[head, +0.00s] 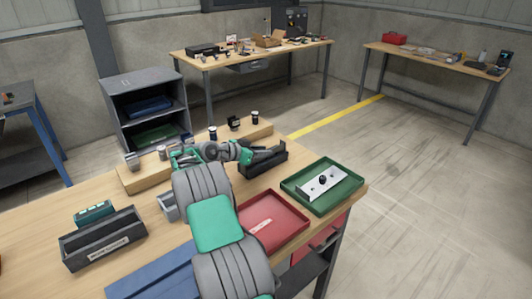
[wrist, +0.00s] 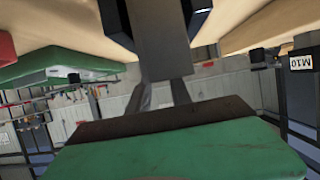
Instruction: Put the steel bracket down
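My gripper (head: 248,153) is at the far end of my arm, over the rear of the workbench. In the wrist view its two grey fingers (wrist: 161,88) reach up to a plain dark grey piece, which looks like the steel bracket (wrist: 160,40). The fingers appear closed on it; the exact contact is hidden. In the head view the bracket (head: 267,151) shows as a small grey shape just above the black bin (head: 264,168). I cannot tell whether it touches the bin.
A green tray (head: 347,191) with a white plate and black knob stands right; a red tray (head: 297,219) is nearer. A wooden riser (head: 133,181) with small parts runs along the back. A labelled dark bin (head: 102,248) and blue tray (head: 155,279) are left.

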